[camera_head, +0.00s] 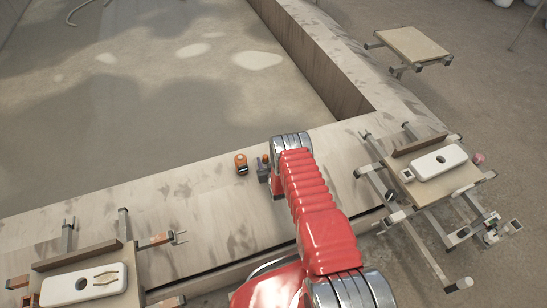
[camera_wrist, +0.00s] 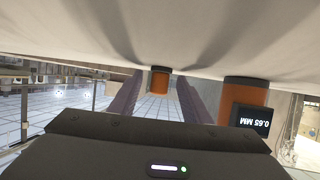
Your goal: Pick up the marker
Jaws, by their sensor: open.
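A small orange cylinder with a dark end, which looks like the marker (camera_wrist: 160,82), stands upright on the pale ledge. The wrist view is upside down and shows it between my two open fingers, farther out, with a gap on both sides. In the head view its orange top (camera_head: 266,158) shows just beyond my gripper (camera_head: 263,173), which is low over the ledge and partly hidden by my red arm. The two fingers also show in the wrist view (camera_wrist: 159,104). Nothing is held.
An orange and black gauge reading 0.65 MM (camera_wrist: 247,108) stands close beside the marker; it is left of it in the head view (camera_head: 241,164). Trays with white blocks stand left (camera_head: 128,285) and right (camera_head: 463,183). The ledge (camera_head: 175,205) left of the gauge is clear.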

